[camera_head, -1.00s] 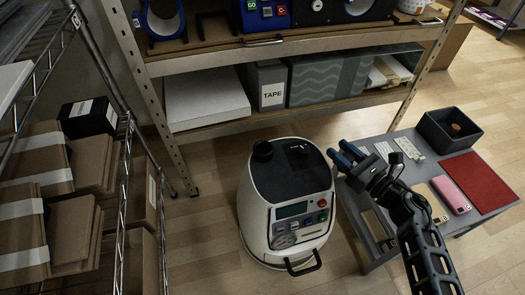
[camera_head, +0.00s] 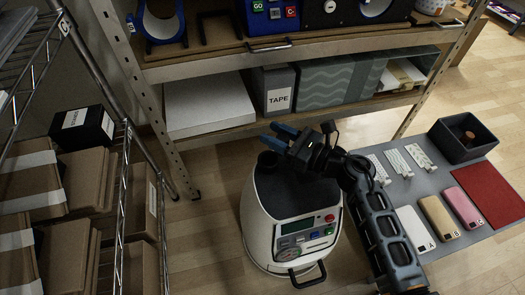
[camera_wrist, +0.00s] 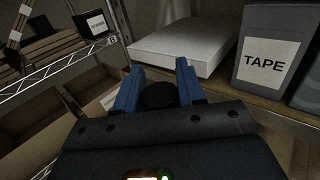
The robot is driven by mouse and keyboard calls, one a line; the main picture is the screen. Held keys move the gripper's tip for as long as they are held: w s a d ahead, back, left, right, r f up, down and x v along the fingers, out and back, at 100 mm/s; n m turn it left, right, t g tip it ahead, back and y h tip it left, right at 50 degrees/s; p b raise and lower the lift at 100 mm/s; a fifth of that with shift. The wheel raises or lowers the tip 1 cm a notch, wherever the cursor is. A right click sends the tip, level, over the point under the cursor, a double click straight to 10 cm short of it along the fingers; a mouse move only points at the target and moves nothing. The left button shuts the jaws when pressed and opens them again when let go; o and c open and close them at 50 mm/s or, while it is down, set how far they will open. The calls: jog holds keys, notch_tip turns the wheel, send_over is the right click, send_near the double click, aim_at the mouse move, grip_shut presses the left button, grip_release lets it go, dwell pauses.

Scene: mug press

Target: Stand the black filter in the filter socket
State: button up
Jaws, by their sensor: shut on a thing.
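My gripper (camera_head: 272,137) is over the top of the white rounded machine (camera_head: 262,225), with its blue fingers pointing left. In the wrist view, a round black piece, apparently the black filter (camera_wrist: 159,96), lies between the two blue fingers, and the gripper is shut on it. In the head view I cannot make out the filter apart from the dark parts near it. A raised black round fitting (camera_head: 268,160) shows on the machine's black top, just below the fingers. I cannot tell whether it is the filter socket. My gripper and wrist hide the right part of the top.
A shelf holding a white box (camera_head: 208,104) and a grey TAPE box (camera_head: 273,92) stands close behind the machine. A wire rack with cartons (camera_head: 85,180) is at left. A grey table (camera_head: 415,190) with phones and an open dark box (camera_head: 462,137) is at right.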

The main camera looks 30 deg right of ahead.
jog(key=w+a+f, duration=0.1)
jog(key=a+f, duration=0.1)
jog(key=shift+w+a+f+b, duration=0.15)
jog(key=shift+w+a+b, duration=0.25)
jog(key=shift+f+b, duration=0.9)
jog(key=shift+f, duration=0.95)
jog(key=shift+f+b, duration=0.4)
jog(key=o, duration=1)
jog(key=shift+o, duration=0.2)
jog(key=shift+r, duration=0.15)
